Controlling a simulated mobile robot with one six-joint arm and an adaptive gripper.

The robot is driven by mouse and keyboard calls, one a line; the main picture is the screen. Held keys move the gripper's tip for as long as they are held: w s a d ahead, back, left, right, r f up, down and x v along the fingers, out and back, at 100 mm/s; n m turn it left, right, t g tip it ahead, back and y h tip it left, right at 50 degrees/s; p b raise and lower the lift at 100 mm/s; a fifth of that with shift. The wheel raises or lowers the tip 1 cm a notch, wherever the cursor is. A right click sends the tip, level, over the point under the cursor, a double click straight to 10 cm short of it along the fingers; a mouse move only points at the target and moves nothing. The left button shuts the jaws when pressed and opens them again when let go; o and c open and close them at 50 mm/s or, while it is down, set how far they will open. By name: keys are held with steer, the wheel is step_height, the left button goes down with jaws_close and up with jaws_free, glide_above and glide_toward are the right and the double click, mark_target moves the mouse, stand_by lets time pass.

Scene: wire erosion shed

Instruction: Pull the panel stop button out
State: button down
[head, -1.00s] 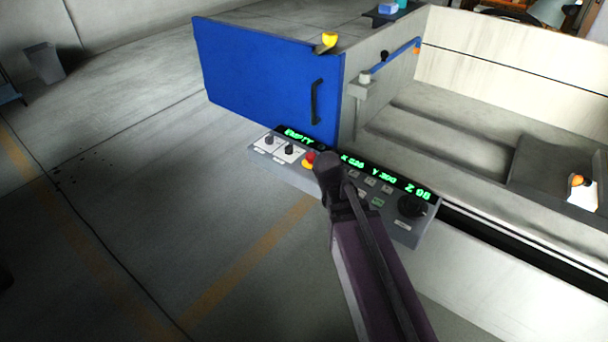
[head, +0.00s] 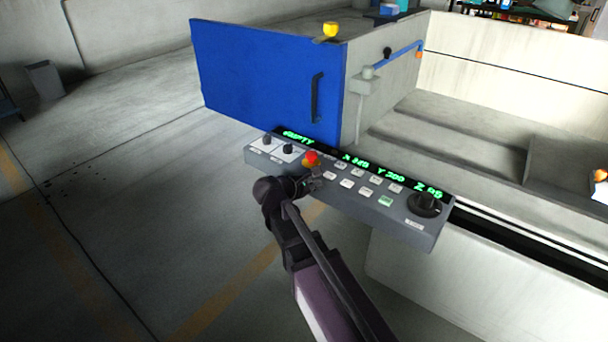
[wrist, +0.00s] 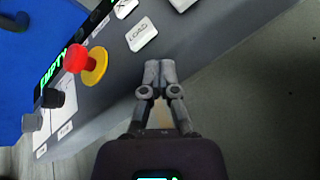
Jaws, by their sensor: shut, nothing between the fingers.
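The panel stop button is a red mushroom cap on a yellow collar, on the control panel. In the head view the stop button (head: 312,158) sits right of two dark knobs, just above my gripper. In the wrist view the stop button (wrist: 77,58) is at the upper left, its red cap standing off the yellow collar. My gripper (head: 312,181) is at the panel's front edge, just below the button. In the wrist view my gripper (wrist: 159,70) has its fingertips together, empty, apart from the button. Whether the fingers touch the panel, I cannot tell.
The control panel (head: 400,226) carries several white keys, a large dark dial (head: 424,204) and a green display. A blue door (head: 265,80) with a dark handle stands behind it. A pale machine tank is at right. Open floor lies at left and in front.

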mark_target(309, 162)
steer(key=w+a+n+t+h+b, duration=0.1)
steer(key=w+a+n+t+b, duration=0.2)
steer(key=a, duration=0.6)
steer(key=n+t+b, duration=0.2)
steer(key=n+b, duration=0.1)
steer(key=n, duration=0.1)
steer(key=shift+w+a+n, duration=0.2)
steer(key=shift+w+n, duration=0.05)
steer(key=shift+n, duration=0.15)
steer(key=shift+w+d+f, duration=0.1)
steer(key=shift+w+f, duration=0.05)
steer(key=shift+x, duration=4.8)
